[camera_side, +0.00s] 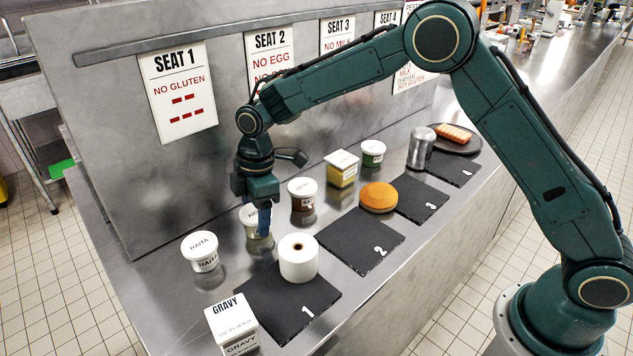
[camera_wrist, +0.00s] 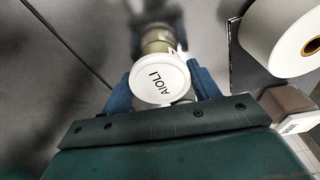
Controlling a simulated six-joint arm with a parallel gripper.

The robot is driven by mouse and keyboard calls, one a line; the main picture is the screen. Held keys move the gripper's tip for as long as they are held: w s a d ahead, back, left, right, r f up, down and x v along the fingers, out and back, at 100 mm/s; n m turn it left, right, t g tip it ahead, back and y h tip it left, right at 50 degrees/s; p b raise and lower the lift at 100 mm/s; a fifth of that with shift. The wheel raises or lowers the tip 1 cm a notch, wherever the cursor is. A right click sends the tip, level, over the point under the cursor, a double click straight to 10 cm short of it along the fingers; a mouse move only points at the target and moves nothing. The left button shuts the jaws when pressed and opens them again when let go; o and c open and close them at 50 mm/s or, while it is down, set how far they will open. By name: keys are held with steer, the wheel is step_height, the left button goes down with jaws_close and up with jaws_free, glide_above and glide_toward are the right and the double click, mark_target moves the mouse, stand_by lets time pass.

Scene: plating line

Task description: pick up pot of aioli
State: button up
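The pot of aioli (camera_side: 250,222) is a small pot with a white lid, standing on the steel counter. In the wrist view its lid (camera_wrist: 162,82) faces me and reads AIOLI. My gripper (camera_side: 258,222) points down at the pot. In the wrist view the blue fingers of my gripper (camera_wrist: 161,84) are spread, one on each side of the lid. Any gap between fingers and pot is very narrow, and contact cannot be made out. In the side view my gripper hides part of the pot.
A white roll (camera_side: 298,258) stands close by on black mat 1 (camera_side: 262,306). A raita pot (camera_side: 200,252) is to the left, a dark pot (camera_side: 303,194) to the right. A gravy carton (camera_side: 232,325) stands in front. The seat-sign panel (camera_side: 120,130) rises behind.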

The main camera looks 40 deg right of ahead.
mark_target(254, 212)
steer(key=shift+r, duration=0.15)
step_height(254, 212, up, 20)
steer(key=shift+f, duration=0.2)
stand_by(0.7)
steer(key=shift+r, duration=0.1)
stand_by(0.7)
